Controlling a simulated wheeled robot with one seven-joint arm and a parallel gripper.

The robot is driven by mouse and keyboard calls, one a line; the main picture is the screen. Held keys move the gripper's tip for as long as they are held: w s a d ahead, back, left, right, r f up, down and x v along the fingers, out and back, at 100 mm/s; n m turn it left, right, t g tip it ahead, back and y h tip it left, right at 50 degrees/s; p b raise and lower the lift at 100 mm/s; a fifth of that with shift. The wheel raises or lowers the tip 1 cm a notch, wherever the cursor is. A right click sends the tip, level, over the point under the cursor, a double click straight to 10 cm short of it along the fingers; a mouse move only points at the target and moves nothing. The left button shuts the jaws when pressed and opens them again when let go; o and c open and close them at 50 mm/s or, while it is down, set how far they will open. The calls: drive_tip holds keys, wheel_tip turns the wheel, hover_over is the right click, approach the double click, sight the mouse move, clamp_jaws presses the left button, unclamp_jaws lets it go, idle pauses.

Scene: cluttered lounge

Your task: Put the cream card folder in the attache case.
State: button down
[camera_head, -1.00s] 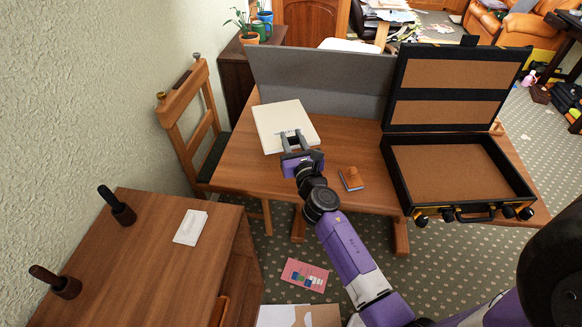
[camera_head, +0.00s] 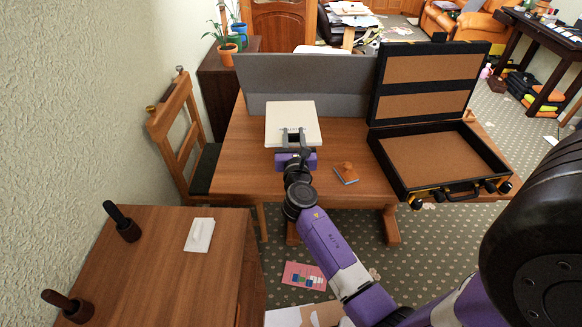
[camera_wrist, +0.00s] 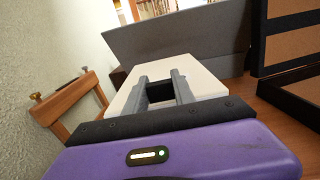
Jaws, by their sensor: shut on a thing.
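The cream card folder (camera_head: 293,119) is a flat, pale, roughly square piece over the left part of the wooden table, in front of the grey panel. My gripper (camera_head: 293,132) is shut on its near edge; the wrist view also shows the folder (camera_wrist: 200,72) beyond my gripper's fingers (camera_wrist: 163,84). Whether the folder touches the table cannot be told. The attache case (camera_head: 445,156) lies open on the right of the table. Its black-rimmed tan interior is empty, and its lid (camera_head: 423,85) stands up at the back.
A grey panel (camera_head: 305,84) stands along the table's back. A stamp on a small pad (camera_head: 345,172) lies on the table (camera_head: 240,150) between folder and case. A wooden chair (camera_head: 180,125) stands at the left. A cabinet with two dark handled stamps (camera_head: 123,222) is front left.

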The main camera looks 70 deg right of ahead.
wheel_tip(320, 180, down, 20)
drive_tip(key=b, duration=0.9)
drive_tip(key=shift+r, duration=0.25)
drive_tip(key=shift+f+b, duration=0.15)
drive_tip(key=shift+b, duration=0.15)
drive_tip(key=c, duration=1.1)
unclamp_jaws()
drive_tip(key=shift+o, duration=0.2)
drive_tip(key=shift+f, duration=0.15)
